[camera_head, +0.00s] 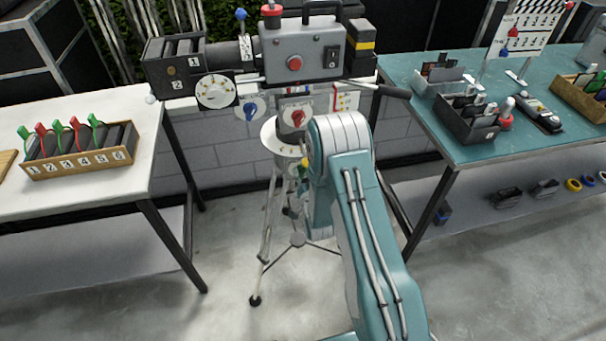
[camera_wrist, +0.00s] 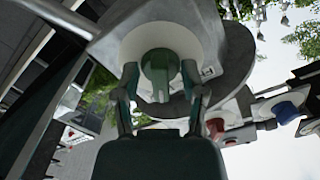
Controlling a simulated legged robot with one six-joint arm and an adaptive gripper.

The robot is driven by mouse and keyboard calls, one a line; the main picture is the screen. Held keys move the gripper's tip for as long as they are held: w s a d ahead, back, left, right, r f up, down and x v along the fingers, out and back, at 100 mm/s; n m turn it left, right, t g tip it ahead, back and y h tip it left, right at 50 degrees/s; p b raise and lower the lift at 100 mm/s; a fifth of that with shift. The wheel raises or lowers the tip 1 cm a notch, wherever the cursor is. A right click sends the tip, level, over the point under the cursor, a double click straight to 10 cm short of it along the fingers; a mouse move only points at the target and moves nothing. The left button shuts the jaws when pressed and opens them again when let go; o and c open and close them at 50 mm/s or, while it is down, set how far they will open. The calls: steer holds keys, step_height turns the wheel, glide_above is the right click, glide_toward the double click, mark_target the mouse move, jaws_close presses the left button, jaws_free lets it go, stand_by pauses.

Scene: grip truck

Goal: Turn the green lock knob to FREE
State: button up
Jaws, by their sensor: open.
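The green lock knob (camera_wrist: 156,72) shows in the wrist view at the centre of a pale round disc under the camera head. Its raised grip points down the picture. My gripper (camera_wrist: 161,88) is open, with one finger to the left and one to the right of the knob's grip. I cannot tell whether either finger touches it. The FREE marking cannot be read. In the head view my arm hides the gripper and the knob, beneath the film camera (camera_head: 300,52) on its tripod (camera_head: 268,215).
A red knob (camera_head: 297,117) and a blue knob (camera_head: 249,110) sit under the camera, close to my arm. A pan handle (camera_head: 392,91) sticks out right. A white table (camera_head: 95,195) stands left, a teal table (camera_head: 415,98) right.

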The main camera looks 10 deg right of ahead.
jaws_close()
steer(key=n, duration=0.6)
steer(key=shift+n, duration=0.3)
steer(key=n, duration=0.5)
steer(key=shift+r+n, duration=0.1)
steer(key=shift+n, duration=0.2)
stand_by(0.3)
